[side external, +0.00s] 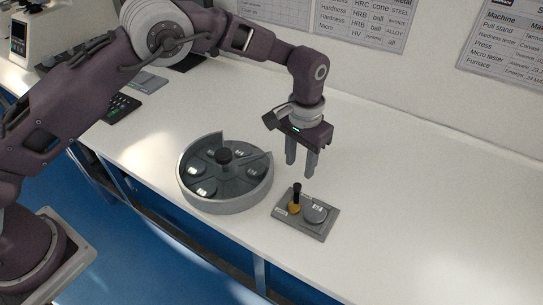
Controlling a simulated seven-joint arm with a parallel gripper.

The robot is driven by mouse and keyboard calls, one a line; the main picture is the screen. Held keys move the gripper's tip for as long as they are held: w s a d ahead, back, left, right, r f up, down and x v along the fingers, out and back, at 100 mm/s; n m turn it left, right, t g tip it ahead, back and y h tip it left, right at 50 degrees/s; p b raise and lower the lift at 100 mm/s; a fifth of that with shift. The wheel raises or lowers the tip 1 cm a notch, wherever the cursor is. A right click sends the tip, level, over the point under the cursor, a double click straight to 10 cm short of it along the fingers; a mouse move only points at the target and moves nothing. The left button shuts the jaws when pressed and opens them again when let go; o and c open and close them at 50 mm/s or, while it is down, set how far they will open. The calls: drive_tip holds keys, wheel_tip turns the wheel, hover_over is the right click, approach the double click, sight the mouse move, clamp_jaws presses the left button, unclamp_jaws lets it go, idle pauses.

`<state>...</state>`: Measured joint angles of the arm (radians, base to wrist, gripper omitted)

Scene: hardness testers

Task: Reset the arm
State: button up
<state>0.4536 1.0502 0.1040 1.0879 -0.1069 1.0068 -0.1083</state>
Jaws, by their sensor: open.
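My gripper (301,169) points down above the bench, behind a small grey plate (322,232). Its two fingers are apart with nothing visible between them. The plate carries a grey metal disc (315,213) with a pale label, and an orange-based piece with a black upright handle (297,196).
The white bench (430,220) is clear to the right. A dark keypad (122,107) and a flat grey item (148,81) lie at the back left. A tester with a screen (19,38) stands at the far left. Wall charts (360,22) hang behind the bench.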

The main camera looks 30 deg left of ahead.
drive_tip(key=s+a+r+n+t, duration=0.1)
drive_tip(key=s+a+r, duration=0.3)
drive_tip(key=r, duration=0.4)
drive_tip(key=s+a+r+t+h, duration=0.1)
drive_tip(key=s+a+r, duration=0.35)
drive_tip(key=r, duration=0.35)
drive_tip(key=s+a+r+n+t, duration=0.1)
drive_tip(key=s+a+r, duration=0.2)
drive_tip(key=a+r, duration=0.35)
drive_tip(key=s+a+t, duration=0.1)
drive_tip(key=s+a, duration=0.1)
drive_tip(key=s, duration=0.8)
drive_tip(key=s+a+r+t+y, duration=0.1)
drive_tip(key=s+a, duration=0.2)
drive_tip(key=s, duration=0.7)
drive_tip(key=shift+s+a+r+n+t, duration=0.15)
drive_tip(key=shift+s+a+n+t, duration=0.15)
drive_tip(key=shift+n, duration=0.1)
